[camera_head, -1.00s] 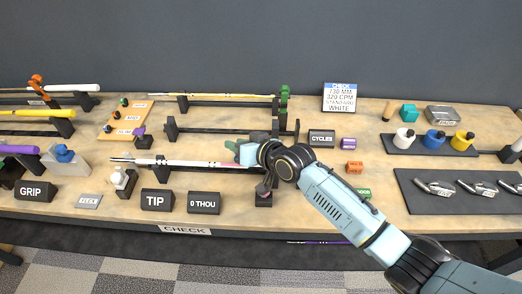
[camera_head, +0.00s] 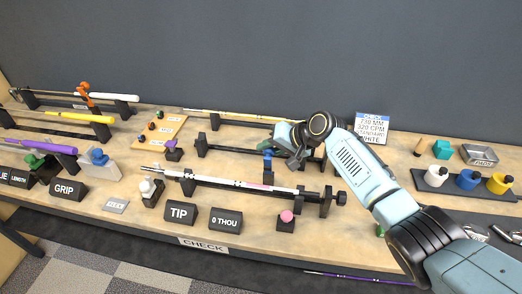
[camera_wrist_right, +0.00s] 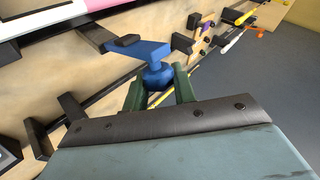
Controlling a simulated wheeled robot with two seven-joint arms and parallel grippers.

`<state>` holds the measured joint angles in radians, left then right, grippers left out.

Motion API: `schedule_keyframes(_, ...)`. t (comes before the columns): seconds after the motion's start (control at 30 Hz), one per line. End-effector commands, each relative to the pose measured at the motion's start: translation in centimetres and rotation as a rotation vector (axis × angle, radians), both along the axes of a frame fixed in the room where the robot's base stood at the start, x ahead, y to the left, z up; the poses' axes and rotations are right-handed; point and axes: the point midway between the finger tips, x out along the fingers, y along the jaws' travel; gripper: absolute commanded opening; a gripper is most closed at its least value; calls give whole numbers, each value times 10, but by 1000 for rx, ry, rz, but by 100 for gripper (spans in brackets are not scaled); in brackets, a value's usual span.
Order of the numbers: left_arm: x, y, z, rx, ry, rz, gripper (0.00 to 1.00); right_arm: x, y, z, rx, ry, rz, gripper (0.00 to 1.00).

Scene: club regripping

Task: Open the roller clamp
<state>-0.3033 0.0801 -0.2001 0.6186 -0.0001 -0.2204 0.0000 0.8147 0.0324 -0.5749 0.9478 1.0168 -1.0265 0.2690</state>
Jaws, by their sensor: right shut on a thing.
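A blue clamp-like part with a round knob (camera_wrist_right: 157,76) and a flat arm (camera_wrist_right: 137,52) shows in the right wrist view; I take it for the roller clamp. My right gripper (camera_wrist_right: 160,88) is shut on the knob, with a green finger on either side. In the head view, my right gripper (camera_head: 284,143) is over the right half of the middle rack, and a bit of the blue part (camera_head: 267,158) shows below it. The wrist hides the rest there. I cannot tell how far the clamp is open. My left gripper is not in view.
A white and pink shaft (camera_head: 235,183) lies on the front rack, close before my gripper. A pink disc (camera_head: 287,215) sits on a black block. A white sign (camera_head: 371,128) stands behind. Colored pots (camera_head: 467,180) stand to the right. The tabletop between front rack and pots is fairly clear.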

Motion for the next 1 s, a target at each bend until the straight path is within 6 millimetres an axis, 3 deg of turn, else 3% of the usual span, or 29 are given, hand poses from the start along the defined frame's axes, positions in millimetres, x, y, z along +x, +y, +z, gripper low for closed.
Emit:
schedule_keyframes(0.6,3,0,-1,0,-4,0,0,6,-9,-1,-5,-9,-16,0)
schedule_keyframes(0.63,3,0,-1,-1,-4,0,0,6,-9,-1,-5,-9,-16,30)
schedule_keyframes(0.73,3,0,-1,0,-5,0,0,5,-9,-1,-5,-8,-16,43)
schedule_keyframes(0.77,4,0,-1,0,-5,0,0,5,-9,-1,-4,-8,-16,47)
schedule_keyframes(1.0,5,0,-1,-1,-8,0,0,5,-8,-1,-3,-7,-15,47)
